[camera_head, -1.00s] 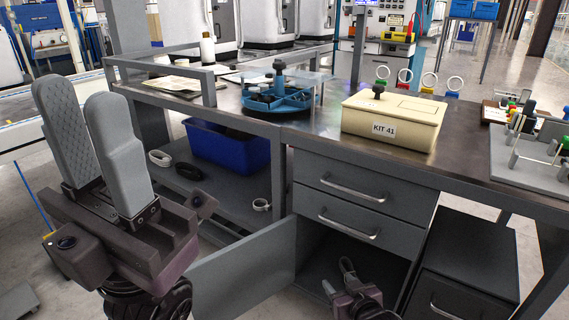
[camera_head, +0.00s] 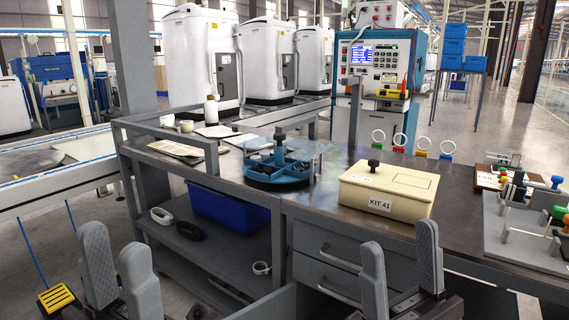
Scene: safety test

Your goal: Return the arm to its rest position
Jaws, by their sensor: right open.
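My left gripper (camera_head: 112,240) is at the lower left of the head view, its two grey fingers pointing up and standing apart with nothing between them. My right gripper (camera_head: 398,236) is at the lower right, fingers up, open and empty, in front of the workbench drawers. Both wrists are largely cut off by the lower picture edge.
The workbench (camera_head: 330,215) carries a blue round tray (camera_head: 277,177), a cream box labelled KIT 41 (camera_head: 388,191) and a grey fixture (camera_head: 510,240). A blue bin (camera_head: 228,210) stands on the lower shelf. An open cabinet door (camera_head: 265,303) juts out between my grippers.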

